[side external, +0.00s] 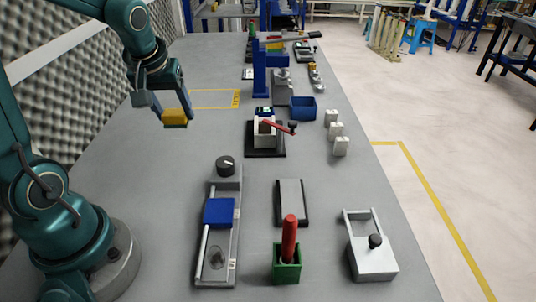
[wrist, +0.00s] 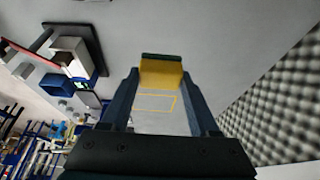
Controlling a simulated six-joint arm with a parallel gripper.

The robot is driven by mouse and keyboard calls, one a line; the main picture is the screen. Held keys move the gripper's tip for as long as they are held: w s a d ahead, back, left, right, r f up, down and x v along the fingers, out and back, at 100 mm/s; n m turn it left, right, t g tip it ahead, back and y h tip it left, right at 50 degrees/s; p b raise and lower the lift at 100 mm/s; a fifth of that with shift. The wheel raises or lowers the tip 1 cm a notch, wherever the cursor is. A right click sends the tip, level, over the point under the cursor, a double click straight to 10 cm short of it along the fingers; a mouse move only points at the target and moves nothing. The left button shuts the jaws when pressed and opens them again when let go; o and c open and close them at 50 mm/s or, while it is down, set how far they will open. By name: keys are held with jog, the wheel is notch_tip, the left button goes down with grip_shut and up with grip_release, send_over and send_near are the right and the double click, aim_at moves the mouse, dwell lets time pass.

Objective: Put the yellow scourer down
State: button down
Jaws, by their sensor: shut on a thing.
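The yellow scourer (side external: 174,116) is held in the air by my gripper (side external: 171,108) at the left of the table. Its underside looks dark. In the wrist view the scourer (wrist: 161,75) sits between the fingertips of my gripper (wrist: 160,78), with a dark green layer along its upper edge. My gripper is shut on it. A yellow taped outline (side external: 213,99) lies on the grey table, beyond and to the right of the scourer in the side view. The outline also shows in the wrist view (wrist: 157,104), below the scourer in the picture.
A black-based device with a red lever (side external: 267,130) stands right of my gripper. A grey foam wall (side external: 85,90) borders the table's left. The table around the outline is clear.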

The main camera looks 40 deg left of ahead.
jog(key=shift+w+a+r, duration=0.1)
jog(key=shift+r, duration=0.05)
jog(key=w+d+r+m+t+h, duration=0.1)
jog(key=w+d+m, duration=0.2)
jog(key=w+d, duration=0.4)
jog(key=w+d+r+m+h, duration=0.1)
jog(key=w+d+m, duration=0.25)
jog(key=w, duration=0.55)
jog(key=w+d+f+m+h, duration=0.15)
jog(key=d+m, duration=0.25)
jog(key=d, duration=0.7)
jog(key=w+d+f+m+h, duration=0.1)
jog(key=d+f+m+h, duration=0.15)
jog(key=d, duration=0.85)
jog(key=shift+m+y, duration=0.3)
jog(key=shift+y, duration=0.2)
jog(key=shift+s+a+f, duration=0.1)
jog(key=shift+a+f, duration=0.05)
jog(key=shift+f, duration=2.05)
jog(key=shift+s+a+f, duration=0.1)
jog(key=shift+f, duration=2.05)
jog(key=shift+f, duration=0.15)
jog(key=shift+c, duration=0.6)
grip_release()
